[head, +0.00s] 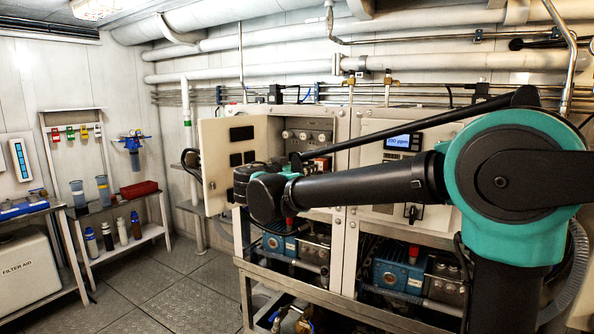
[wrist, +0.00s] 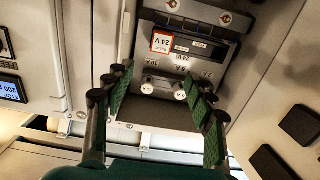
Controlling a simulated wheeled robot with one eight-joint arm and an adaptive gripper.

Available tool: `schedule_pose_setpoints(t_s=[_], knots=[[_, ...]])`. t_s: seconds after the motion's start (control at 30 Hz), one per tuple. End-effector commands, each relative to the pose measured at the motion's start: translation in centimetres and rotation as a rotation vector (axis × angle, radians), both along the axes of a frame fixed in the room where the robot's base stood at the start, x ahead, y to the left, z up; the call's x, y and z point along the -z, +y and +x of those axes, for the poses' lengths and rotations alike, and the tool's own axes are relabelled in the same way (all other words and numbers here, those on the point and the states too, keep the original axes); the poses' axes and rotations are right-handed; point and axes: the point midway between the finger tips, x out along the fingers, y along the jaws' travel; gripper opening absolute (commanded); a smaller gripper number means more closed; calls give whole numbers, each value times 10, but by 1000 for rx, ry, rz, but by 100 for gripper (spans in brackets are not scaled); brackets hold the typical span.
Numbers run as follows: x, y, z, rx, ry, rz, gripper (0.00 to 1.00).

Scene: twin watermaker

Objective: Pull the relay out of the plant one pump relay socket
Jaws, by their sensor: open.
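A dark slotted strip (wrist: 196,48) is beside the label. Round knobs or fuses with small white tags (wrist: 149,87) sit nearer the fingers. The fingers appear apart from the labelled part. In the head view my arm's dark end is at the cabinet opening, hiding the fingers and part of the interior.
The open cabinet door (head: 222,160) stands left of the opening and shows on the right in the wrist view (wrist: 285,110). A panel with a lit display (head: 402,141) is to the right. Blue pumps (head: 278,243) sit below. Floor at left (head: 165,285) is clear.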

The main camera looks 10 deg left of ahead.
Motion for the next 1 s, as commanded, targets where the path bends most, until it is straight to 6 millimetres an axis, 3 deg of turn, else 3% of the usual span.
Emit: schedule_pose_setpoints(t_s=[0.6,0.8,1.0], knots=[[6,-37,101,2,1,-1,55],[7,-43,116,0,1,-1,55],[7,-44,120,0,1,-1,55]])
